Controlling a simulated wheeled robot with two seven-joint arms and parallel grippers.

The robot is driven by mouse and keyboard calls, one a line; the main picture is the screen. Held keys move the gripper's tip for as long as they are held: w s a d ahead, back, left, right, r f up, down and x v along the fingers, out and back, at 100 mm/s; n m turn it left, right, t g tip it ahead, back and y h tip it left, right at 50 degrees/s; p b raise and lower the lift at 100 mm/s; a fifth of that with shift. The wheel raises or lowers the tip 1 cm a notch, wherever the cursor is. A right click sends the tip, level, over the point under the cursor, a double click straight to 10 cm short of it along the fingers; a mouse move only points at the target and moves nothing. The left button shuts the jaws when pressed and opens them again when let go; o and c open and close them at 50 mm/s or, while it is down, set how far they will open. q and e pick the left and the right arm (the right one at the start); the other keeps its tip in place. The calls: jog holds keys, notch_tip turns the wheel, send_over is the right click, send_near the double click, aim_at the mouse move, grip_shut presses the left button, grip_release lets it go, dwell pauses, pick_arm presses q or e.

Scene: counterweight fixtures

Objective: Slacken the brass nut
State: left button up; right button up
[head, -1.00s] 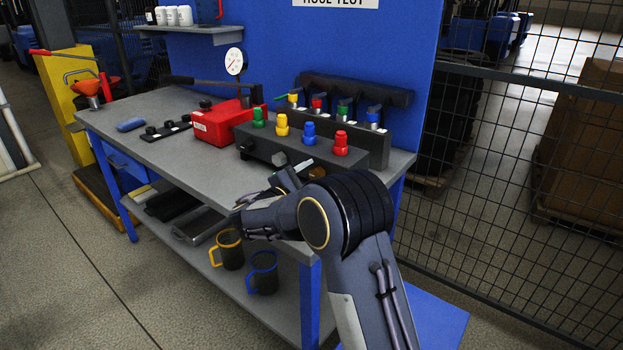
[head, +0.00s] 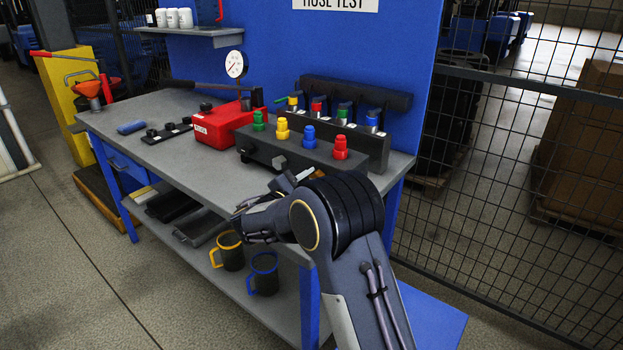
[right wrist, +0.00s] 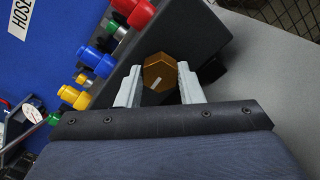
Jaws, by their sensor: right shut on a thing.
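The brass nut (right wrist: 157,68) is a hexagonal, brass-brown piece with a pale mark on its face, seen in the right wrist view in front of the dark manifold block (right wrist: 190,40). My right gripper (right wrist: 160,75) is shut on it, one pale finger on each side. My left gripper is not in view.
Green, yellow, blue and red (head: 340,147) couplings stand along the block. A red hand pump (head: 213,126) with a gauge (head: 235,65) sits to the left. Mugs (head: 264,273) are on the lower shelf (head: 283,312). A wire fence (head: 520,160) stands at the right.

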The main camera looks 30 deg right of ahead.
jog(key=n+p, duration=0.3)
jog(key=p, duration=0.1)
jog(key=n+p, duration=0.3)
jog(key=n, duration=0.1)
jog(key=n+p, duration=0.3)
jog(key=p, duration=0.1)
jog(key=shift+r+n+p, duration=0.25)
jog(key=shift+n+p, duration=0.05)
jog(key=shift+p, duration=0.05)
jog(key=n+p, duration=0.3)
jog(key=n, duration=0.1)
jog(key=shift+f, duration=0.1)
jog(key=shift+f+n+p, duration=0.15)
jog(key=shift+n+p, duration=0.55)
jog(key=shift+n, duration=0.1)
jog(key=o, duration=1)
jog(key=shift+w, duration=0.1)
jog(key=shift+c, duration=0.2)
jog(key=b+v, duration=0.1)
jog(key=v, duration=0.7)
